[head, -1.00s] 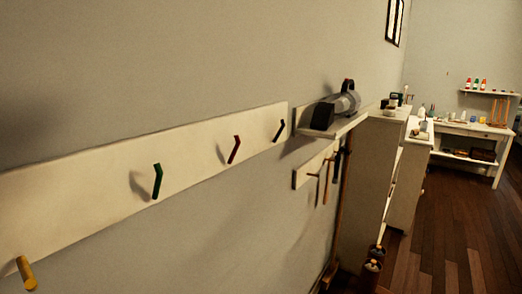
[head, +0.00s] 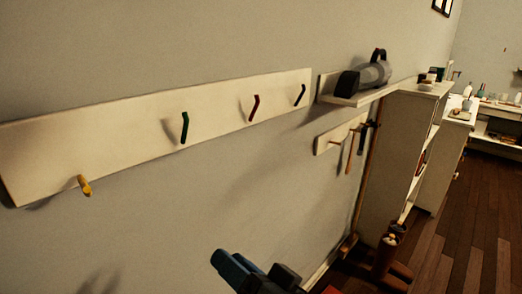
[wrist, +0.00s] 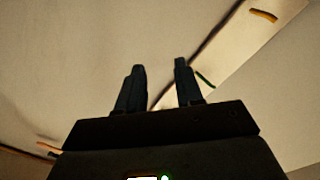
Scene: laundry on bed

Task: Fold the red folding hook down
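The red folding hook (head: 254,107) is on the long pale wall board (head: 130,130), between a green hook (head: 184,128) and a black hook (head: 300,95). It stands out from the board with its upper part bent upward. A yellow hook (head: 84,186) is at the board's left end. My gripper (head: 257,270) is at the bottom of the head view, well below the red hook and apart from the board. In the wrist view my gripper (wrist: 161,85) has its two fingers apart with nothing between them. I cannot make out the red hook there; the green hook (wrist: 205,79) shows right of the fingers.
A shelf (head: 358,97) with a grey and black device (head: 365,76) juts out right of the board. A smaller rack (head: 340,134) with hanging tools is below it. A white cabinet (head: 397,150) stands farther right. The wall below the board is bare.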

